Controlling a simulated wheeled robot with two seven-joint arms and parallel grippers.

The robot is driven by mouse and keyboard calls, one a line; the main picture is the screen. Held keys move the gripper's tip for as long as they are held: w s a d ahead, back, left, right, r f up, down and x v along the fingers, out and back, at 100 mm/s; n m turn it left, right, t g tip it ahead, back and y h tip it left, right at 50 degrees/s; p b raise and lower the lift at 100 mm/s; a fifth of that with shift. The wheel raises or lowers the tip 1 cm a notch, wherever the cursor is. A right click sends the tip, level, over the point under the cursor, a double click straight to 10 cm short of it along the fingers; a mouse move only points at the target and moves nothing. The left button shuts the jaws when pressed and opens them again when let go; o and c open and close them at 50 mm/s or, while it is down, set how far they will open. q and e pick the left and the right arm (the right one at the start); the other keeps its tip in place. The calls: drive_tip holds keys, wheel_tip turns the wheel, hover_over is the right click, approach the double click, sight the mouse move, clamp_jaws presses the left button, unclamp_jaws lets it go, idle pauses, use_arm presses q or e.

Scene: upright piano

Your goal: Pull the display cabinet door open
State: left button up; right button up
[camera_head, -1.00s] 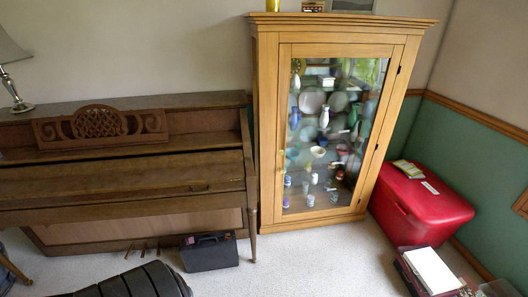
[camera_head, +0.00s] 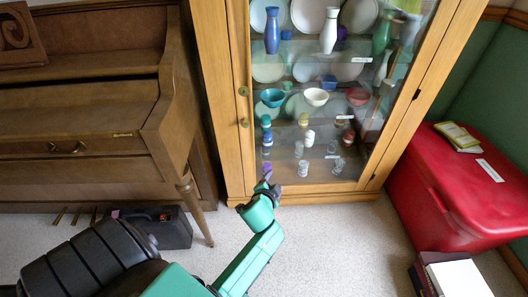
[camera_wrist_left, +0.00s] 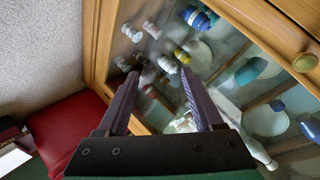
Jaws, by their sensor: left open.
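The wooden display cabinet (camera_head: 208,75) stands against the wall, and its glass door (camera_head: 335,120) looks shut. Two small round brass knobs, an upper one (camera_head: 243,91) and a lower one (camera_head: 244,122), sit on the left stile of the door. Hinges show on its right side. My left gripper (camera_head: 267,184) is in front of the door's lower left part, below the knobs. In the left wrist view its fingers (camera_wrist_left: 161,76) are apart with nothing between them, facing the glass. One knob (camera_wrist_left: 305,62) shows there at the upper right, away from the fingers. My right gripper is not in view.
An upright piano (camera_head: 80,120) stands close on the cabinet's left, with a dark case (camera_head: 165,230) beneath it. A red chest (camera_head: 450,190) is at the right, with a box and papers (camera_head: 455,275) before it. Carpet in front of the cabinet is clear.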

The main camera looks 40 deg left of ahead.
use_arm(q)
drive_tip(key=a+r+n+t+y+b, duration=0.1)
drive_tip(key=a+r+t+y+b, duration=0.25)
drive_tip(key=a+r+b, duration=0.35)
drive_tip(key=n+y+b, duration=0.1)
drive_tip(key=y+b, duration=0.2)
drive_tip(key=y, duration=0.1)
approach(246, 125)
drive_tip(key=shift+g+h, duration=0.25)
drive_tip(key=x, duration=0.4)
drive_tip(key=shift+w+a+r+b, duration=0.1)
drive_tip(key=shift+r+b, duration=0.1)
drive_tip(key=shift+b, duration=0.1)
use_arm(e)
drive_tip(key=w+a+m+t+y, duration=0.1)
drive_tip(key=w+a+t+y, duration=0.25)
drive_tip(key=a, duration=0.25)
use_arm(q)
drive_tip(key=shift+x, duration=0.85)
drive_tip(key=b+x, duration=0.1)
drive_tip(key=x, duration=0.3)
drive_tip(key=shift+w+a, duration=0.25)
clamp_jaws()
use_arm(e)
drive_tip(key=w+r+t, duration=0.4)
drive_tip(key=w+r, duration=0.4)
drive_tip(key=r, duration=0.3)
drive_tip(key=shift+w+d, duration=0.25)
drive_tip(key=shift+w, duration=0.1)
